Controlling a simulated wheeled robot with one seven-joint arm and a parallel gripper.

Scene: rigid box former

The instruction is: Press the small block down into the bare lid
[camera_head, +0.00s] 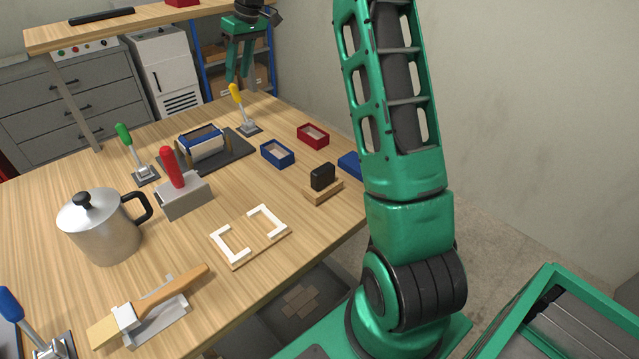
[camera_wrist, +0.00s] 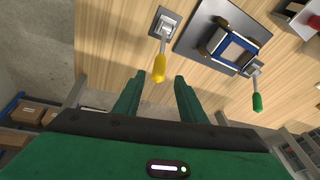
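A small black block (camera_head: 322,177) stands upright on a wooden base near the table's right edge. I cannot tell for sure which piece is the bare lid. An open blue-edged tray (camera_head: 277,147) and an open red-edged tray (camera_head: 313,130) lie beyond the block, both pale and empty inside. A blue-edged, pale-topped piece (camera_head: 203,144) sits in the former on a dark plate; it also shows in the wrist view (camera_wrist: 232,50). My gripper (camera_head: 235,82) hangs over the far end of the table, away from the block.
Toggle levers with yellow (camera_head: 236,95), green (camera_head: 124,135) and blue (camera_head: 11,305) handles stand on the table. A red-handled block (camera_head: 185,197), metal pot (camera_head: 105,230), brush (camera_head: 140,310) and white-cornered wooden board (camera_head: 250,240) take up the front. My arm partly hides a blue piece (camera_head: 350,164).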

